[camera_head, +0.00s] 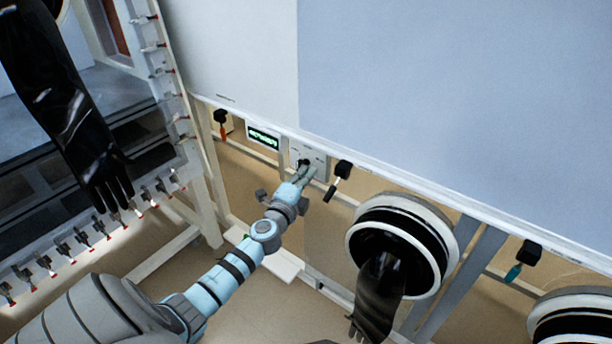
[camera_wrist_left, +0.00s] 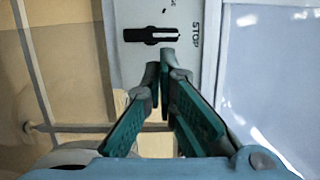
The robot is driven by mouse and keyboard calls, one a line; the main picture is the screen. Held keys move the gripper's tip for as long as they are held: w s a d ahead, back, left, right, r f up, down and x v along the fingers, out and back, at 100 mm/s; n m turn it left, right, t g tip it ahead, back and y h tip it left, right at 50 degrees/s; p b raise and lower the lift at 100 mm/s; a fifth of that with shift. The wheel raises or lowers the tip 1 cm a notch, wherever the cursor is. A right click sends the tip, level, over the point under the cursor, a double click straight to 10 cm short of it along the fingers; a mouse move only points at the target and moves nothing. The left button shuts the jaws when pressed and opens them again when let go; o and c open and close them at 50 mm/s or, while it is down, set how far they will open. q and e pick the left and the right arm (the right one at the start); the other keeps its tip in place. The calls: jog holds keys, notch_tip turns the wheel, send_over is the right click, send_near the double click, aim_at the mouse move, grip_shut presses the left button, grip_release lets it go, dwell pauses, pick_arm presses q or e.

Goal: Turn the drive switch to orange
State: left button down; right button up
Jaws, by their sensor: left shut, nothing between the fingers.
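The drive switch (camera_wrist_left: 152,36) is a dark bar knob with a white stripe on a pale panel (camera_wrist_left: 134,65) in the left wrist view. The stripe lies crosswise, its end towards the printed word STOP. No orange mark is readable there. In the head view the panel (camera_head: 321,160) sits under the cabinet edge, with the switch partly hidden by my gripper. My left gripper (camera_wrist_left: 160,72) is shut and empty, its tips just below the knob in the wrist view; it also shows in the head view (camera_head: 304,170). Whether it touches the knob is unclear. My right gripper is not in view.
A green-lit display (camera_head: 263,137) is left of the panel. A round glove port (camera_head: 440,225) with a black glove stands to the right.

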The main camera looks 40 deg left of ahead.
pick_arm(q)
jog(key=shift+a+r+n+p, duration=0.25)
jog(key=shift+a+n+p, duration=0.1)
jog(key=shift+n+p, duration=0.25)
jog(key=shift+r, duration=0.1)
jog(key=shift+a+r+n+g+p, duration=0.15)
jog(key=shift+r+n+g+p, duration=0.2)
jog(key=shift+n+p, duration=0.55)
jog(key=shift+a+n+p, duration=0.2)
jog(key=shift+n+p, duration=0.15)
jog(key=shift+n, duration=0.25)
jog(key=shift+a, duration=0.1)
